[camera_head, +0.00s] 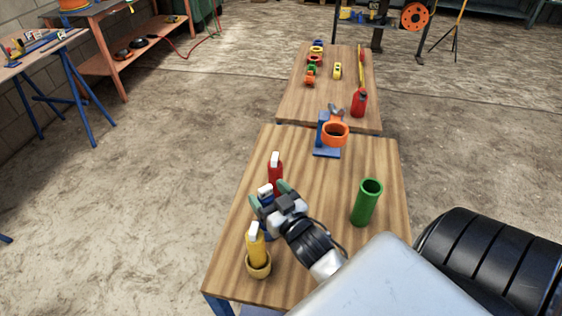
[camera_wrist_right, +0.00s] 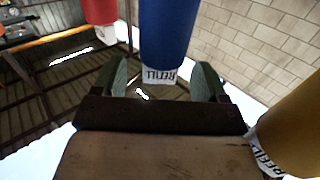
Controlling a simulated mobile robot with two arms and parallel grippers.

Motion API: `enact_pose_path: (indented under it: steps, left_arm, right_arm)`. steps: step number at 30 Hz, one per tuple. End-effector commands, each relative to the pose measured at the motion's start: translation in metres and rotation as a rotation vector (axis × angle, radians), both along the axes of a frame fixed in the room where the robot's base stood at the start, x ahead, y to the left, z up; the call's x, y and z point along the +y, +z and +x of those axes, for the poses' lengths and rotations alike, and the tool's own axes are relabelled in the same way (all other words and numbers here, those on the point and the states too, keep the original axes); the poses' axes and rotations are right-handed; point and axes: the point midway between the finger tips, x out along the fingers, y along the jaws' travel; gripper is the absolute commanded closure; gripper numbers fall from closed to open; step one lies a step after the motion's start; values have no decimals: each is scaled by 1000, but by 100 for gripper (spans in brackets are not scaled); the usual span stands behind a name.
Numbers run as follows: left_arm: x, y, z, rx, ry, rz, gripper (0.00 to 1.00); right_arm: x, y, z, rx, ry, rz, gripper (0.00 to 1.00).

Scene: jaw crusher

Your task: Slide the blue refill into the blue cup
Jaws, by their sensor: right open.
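The blue refill (camera_head: 267,198), with a white label on its upper end, stands roughly upright near the table's left side. My right gripper (camera_head: 268,195) is open, its green fingertips on either side of the refill. In the wrist view the blue refill (camera_wrist_right: 168,32) lies between the two fingers, with visible gaps on both sides. Something blue (camera_head: 265,234) shows below the gripper; I cannot tell whether it is the blue cup or the refill's lower part. The refill's lower end is hidden behind my gripper. My left gripper is out of view.
A red refill (camera_head: 276,176) stands just behind, and a yellow refill (camera_head: 256,245) stands in a yellow cup (camera_head: 258,267) in front. A green cup (camera_head: 364,208) stands at right. A blue stand (camera_head: 326,152) with an orange ring (camera_head: 336,133) is at the far edge.

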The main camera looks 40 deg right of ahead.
Motion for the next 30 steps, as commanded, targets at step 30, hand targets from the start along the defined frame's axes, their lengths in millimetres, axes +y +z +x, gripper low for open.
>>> enact_pose_path:
  steps: [30]
  left_arm:
    - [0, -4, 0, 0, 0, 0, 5]
  right_arm:
    - [7, 1, -93, -2, 0, 0, 27]
